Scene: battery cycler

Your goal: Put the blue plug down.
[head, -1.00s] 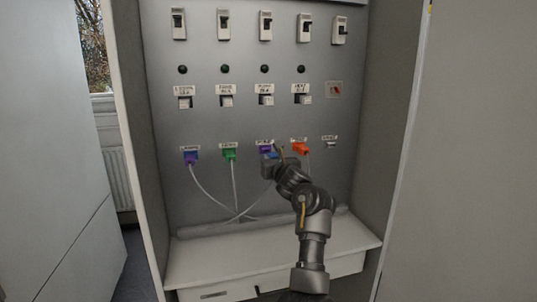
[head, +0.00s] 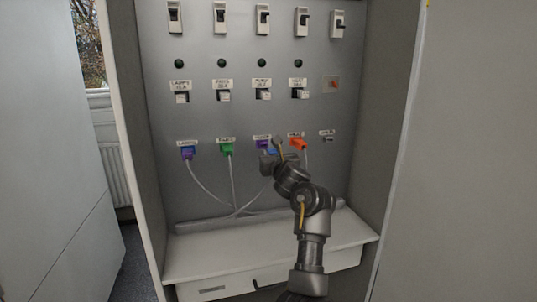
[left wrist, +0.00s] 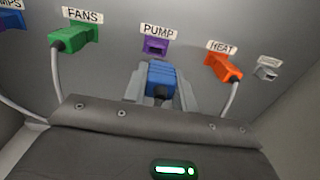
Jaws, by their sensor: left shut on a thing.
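My left gripper (head: 271,161) is in front of the panel, just below the purple PUMP socket (head: 262,144). It is shut on the blue plug (left wrist: 161,79), which sits between the two grey fingers in the left wrist view. The blue plug also shows in the head view (head: 272,151), partly hidden by the gripper. The PUMP socket, seen in the left wrist view (left wrist: 156,47), has an open dark slot, and the plug is apart from it. My right gripper is not in view.
A green plug (head: 227,149) is in FANS, an orange plug (head: 299,144) in HEAT, and a blue plug (head: 188,153) in LAMPS. A grey socket (head: 327,137) at right is empty. Pale cables hang below. A white ledge (head: 215,259) below is clear.

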